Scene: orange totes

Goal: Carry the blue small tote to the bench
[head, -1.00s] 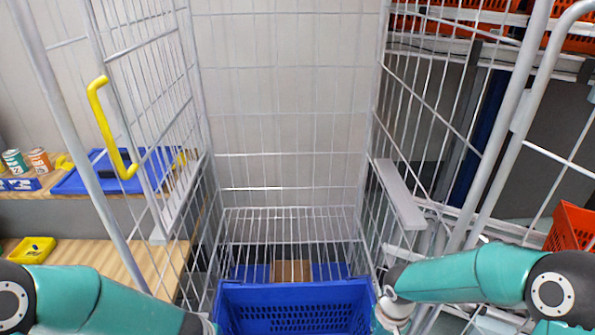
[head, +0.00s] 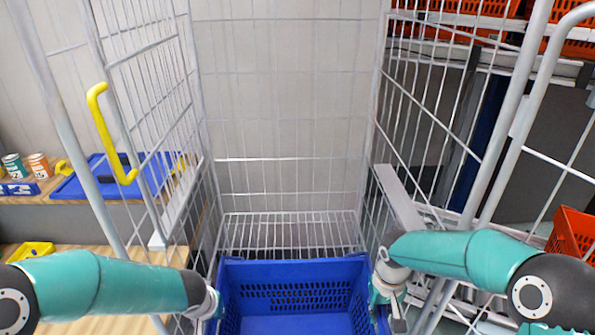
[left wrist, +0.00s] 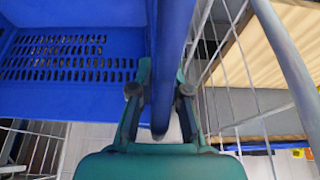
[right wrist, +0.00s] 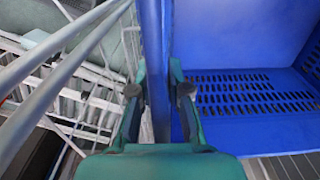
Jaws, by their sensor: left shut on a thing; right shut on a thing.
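The blue small tote (head: 293,271) is at the bottom middle of the head view, upright, with its open top toward me. Its front is cut off by the picture's lower edge. The part of its inside that shows is empty. My left gripper (left wrist: 160,97) is shut on the tote's left side wall. My right gripper (right wrist: 158,97) is shut on the right side wall. The tote hangs between them, in front of and partly inside the wire cage. The bench (head: 108,262), a light wood top, is at the lower left beyond the cage's side.
The wire cage (head: 290,230) has mesh sides close to both arms and a wire shelf ahead. At left are a blue tray (head: 85,180), cans (head: 38,165) and a yellow bin (head: 30,252). An orange tote (head: 572,235) stands at right.

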